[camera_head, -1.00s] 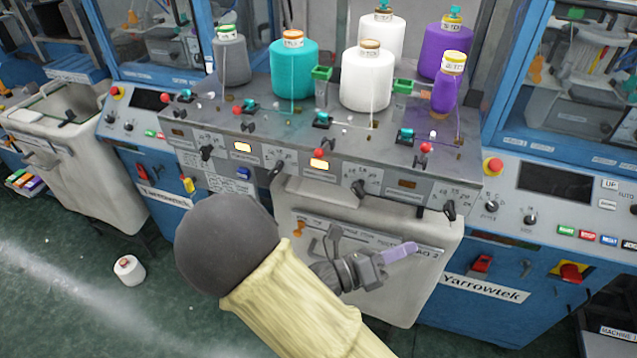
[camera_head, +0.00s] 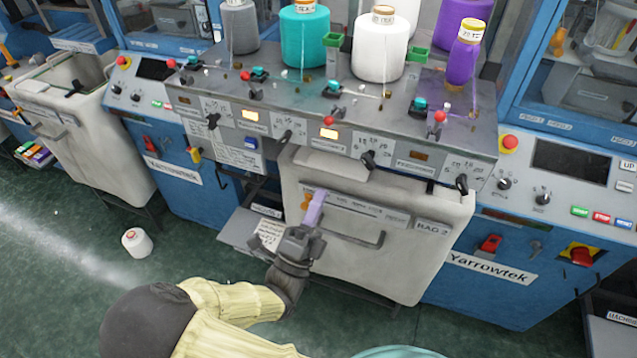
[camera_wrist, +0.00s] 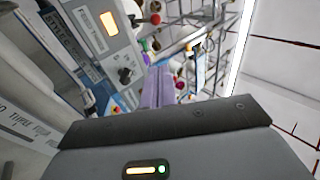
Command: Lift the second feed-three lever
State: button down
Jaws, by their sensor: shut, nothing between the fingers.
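A grey feed panel has a row of black levers on its front face: one at the left (camera_head: 213,120), one further right (camera_head: 283,138), a third (camera_head: 369,159) and one at the right end (camera_head: 461,184). Lit amber windows sit beside some of them. The labels are too small to tell which lever is feed three. My gripper (camera_head: 316,196) is shut and empty, with its lilac fingers pointing up. It is below the panel, in front of the white bin. In the wrist view the shut fingers (camera_wrist: 159,88) point toward the panel, with a dark knob (camera_wrist: 125,75) to their left.
A white bin (camera_head: 430,262) stands under the panel. Yarn cones, including a teal one (camera_head: 304,40) and a white one (camera_head: 380,50), stand on top, near small red-knobbed parts (camera_head: 440,117). Blue machine fronts (camera_head: 490,295) flank the bin. A white cone (camera_head: 137,243) lies on the floor.

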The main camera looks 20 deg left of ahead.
aim_at(333, 117)
jog(key=a+p+x, duration=0.2)
jog(key=p+x, duration=0.1)
jog(key=x, duration=0.8)
jog(key=shift+w+a+r, duration=0.2)
jog(key=shift+w+a, duration=0.15)
jog(key=shift+w, duration=0.1)
jog(key=shift+r+y+p, duration=0.2)
jog(key=shift+y+p, duration=0.1)
jog(key=shift+p, duration=0.2)
